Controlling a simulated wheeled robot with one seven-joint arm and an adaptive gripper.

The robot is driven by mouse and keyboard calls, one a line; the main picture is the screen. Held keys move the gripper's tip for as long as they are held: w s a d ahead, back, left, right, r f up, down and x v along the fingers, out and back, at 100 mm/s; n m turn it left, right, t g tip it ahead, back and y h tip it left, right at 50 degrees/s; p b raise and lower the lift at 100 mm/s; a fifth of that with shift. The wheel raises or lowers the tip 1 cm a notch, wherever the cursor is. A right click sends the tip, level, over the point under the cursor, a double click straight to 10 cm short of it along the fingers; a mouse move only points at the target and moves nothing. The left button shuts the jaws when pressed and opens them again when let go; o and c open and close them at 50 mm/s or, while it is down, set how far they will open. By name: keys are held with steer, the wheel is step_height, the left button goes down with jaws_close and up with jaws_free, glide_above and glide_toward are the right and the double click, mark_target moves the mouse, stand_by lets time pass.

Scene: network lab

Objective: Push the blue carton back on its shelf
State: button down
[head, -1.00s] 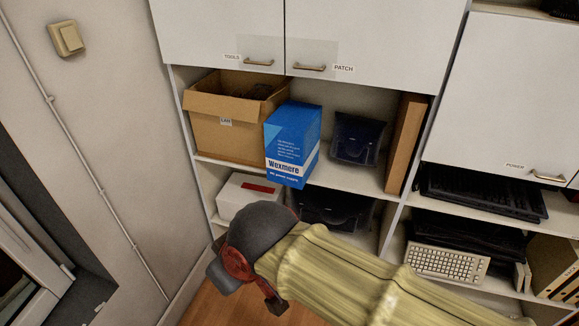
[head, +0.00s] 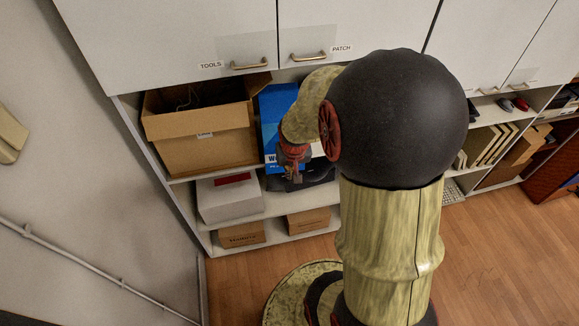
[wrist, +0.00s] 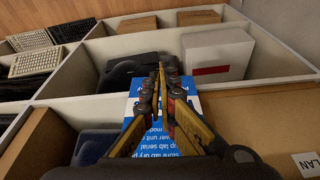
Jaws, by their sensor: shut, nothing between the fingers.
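The blue carton (head: 276,108) stands upright on the upper open shelf (head: 190,177), right of the brown cardboard box. My arm hides its right part and my gripper hides part of its lower front. My gripper (head: 293,178) is shut and empty, in front of the carton's lower face. In the wrist view, the shut fingertips (wrist: 160,70) reach past the carton's lettered blue face (wrist: 158,142), which shows between and beside the fingers. I cannot tell whether they touch it, or how far its front stands from the shelf edge.
The open brown box (head: 205,150) stands close on the carton's left. A dark bin (wrist: 95,145) is on its other side. A white box (head: 230,200) and small cartons (head: 308,220) sit below. Cabinet doors (head: 345,25) hang above. The wooden floor (head: 500,250) at right is clear.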

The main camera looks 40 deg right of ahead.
steer(key=w+d+f+b, duration=0.2)
steer(key=w+f, duration=0.3)
steer(key=f, duration=0.3)
steer(key=shift+w+d+f, duration=0.15)
steer(key=shift+d+f, duration=0.2)
steer(key=shift+d, duration=0.55)
steer(key=w+d, duration=0.2)
steer(key=w, duration=0.1)
steer(key=w+d, duration=0.2)
steer(key=w, duration=0.1)
steer(key=w+d, duration=0.2)
steer(key=w, duration=0.1)
steer(key=shift+w+d, duration=0.1)
steer(key=shift+d, duration=0.25)
